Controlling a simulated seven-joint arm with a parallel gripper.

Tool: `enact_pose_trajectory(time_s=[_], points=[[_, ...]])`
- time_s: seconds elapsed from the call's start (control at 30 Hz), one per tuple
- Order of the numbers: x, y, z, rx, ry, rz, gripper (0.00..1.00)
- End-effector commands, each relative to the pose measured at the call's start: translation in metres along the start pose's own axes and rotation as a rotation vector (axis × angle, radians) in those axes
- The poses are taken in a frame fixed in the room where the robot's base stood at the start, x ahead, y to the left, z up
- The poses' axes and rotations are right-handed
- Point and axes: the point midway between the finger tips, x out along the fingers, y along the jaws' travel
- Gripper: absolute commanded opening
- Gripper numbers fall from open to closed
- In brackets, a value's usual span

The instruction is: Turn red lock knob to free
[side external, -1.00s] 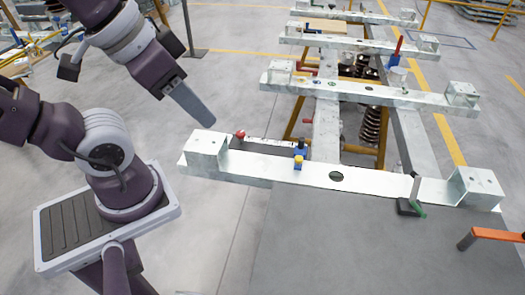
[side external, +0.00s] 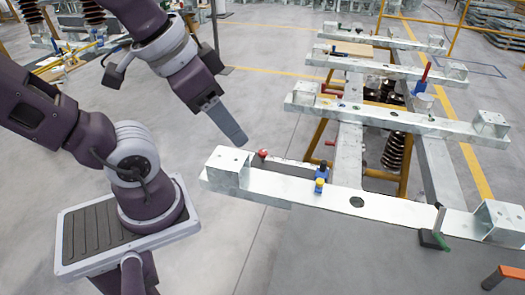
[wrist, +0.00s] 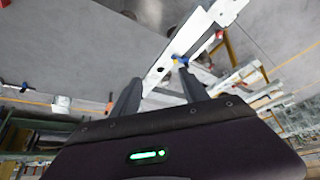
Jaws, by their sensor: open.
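A small red ball knob (side external: 263,153) sits at the left end of the near metal beam (side external: 286,187), by a dark bar on its far edge. It is the likeliest lock knob, but its lock position is too small to read. My gripper (side external: 237,135) is in the air above and left of this knob, apart from it, pointing down and right. In the wrist view, my gripper's two fingers (wrist: 160,92) are spread apart with nothing between them. A small red part (wrist: 220,35) shows beyond them; I cannot tell whether it is the same knob.
A blue and yellow fitting (side external: 320,181) stands on the near beam, right of the knob. A black and green clamp (side external: 436,238) is near its right end. Other red parts include an upright handle (side external: 424,72) farther back. Open floor lies left of the beam.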

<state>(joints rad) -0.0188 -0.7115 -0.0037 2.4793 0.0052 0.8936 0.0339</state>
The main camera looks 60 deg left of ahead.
Motion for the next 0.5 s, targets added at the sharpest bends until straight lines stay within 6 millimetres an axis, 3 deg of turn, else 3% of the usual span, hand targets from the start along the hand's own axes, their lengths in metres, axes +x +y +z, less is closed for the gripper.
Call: enact_pose_trajectory(time_s=[0.07, 0.17, 0.3, 0.4, 0.5], points=[[0.012, -0.013, -0.025, 0.062, -0.052, -0.036, 0.52], [0.046, -0.047, -0.071, 0.207, -0.155, -0.075, 0.52], [0.122, -0.115, -0.115, 0.424, -0.300, -0.052, 0.52], [0.189, -0.170, -0.118, 0.565, -0.382, 0.016, 0.52], [0.253, -0.217, -0.102, 0.681, -0.427, 0.101, 0.52]])
